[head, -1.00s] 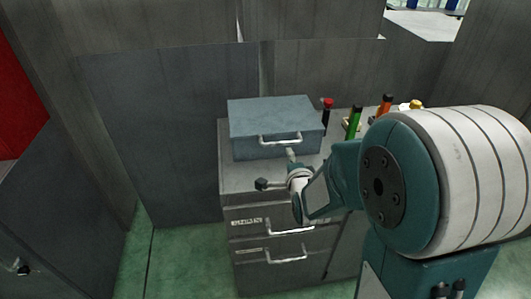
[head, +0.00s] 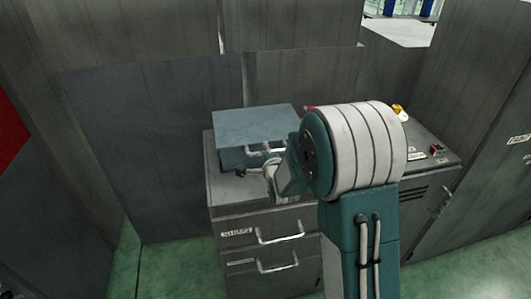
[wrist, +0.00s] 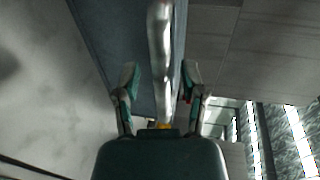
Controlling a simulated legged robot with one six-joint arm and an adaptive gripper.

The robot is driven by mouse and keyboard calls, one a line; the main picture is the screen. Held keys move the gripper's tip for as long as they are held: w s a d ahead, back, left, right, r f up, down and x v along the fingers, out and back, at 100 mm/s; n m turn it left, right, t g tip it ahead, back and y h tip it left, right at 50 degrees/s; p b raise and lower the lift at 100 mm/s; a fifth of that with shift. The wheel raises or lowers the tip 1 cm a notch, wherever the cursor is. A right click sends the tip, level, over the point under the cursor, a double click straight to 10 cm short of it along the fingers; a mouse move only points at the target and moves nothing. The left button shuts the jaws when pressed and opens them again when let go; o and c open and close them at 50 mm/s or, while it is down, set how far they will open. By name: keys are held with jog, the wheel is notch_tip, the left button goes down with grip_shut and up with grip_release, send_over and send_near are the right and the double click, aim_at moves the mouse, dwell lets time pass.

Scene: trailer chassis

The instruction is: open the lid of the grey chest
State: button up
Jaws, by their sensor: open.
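The grey chest (head: 250,125) is a blue-grey box with its lid shut, standing on the left part of a dark cabinet top. Its silver bar handle (head: 265,149) is on the front face, partly behind my arm. My gripper (head: 257,160) is open and empty just in front of the handle. In the wrist view the handle (wrist: 161,50) runs between the two spread fingers of my gripper (wrist: 159,84), and I cannot tell whether they touch it. The chest (wrist: 103,35) fills the space behind the handle there.
The cabinet (head: 225,192) under the chest has drawers with silver handles (head: 280,233). A yellow item (head: 398,110) and a red switch (head: 436,150) sit on its right side. Grey panels (head: 155,140) stand close behind and left. Green floor (head: 180,270) is free at the front left.

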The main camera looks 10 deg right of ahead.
jog(key=shift+d, duration=0.5)
grip_shut()
jog(key=shift+a, duration=0.3)
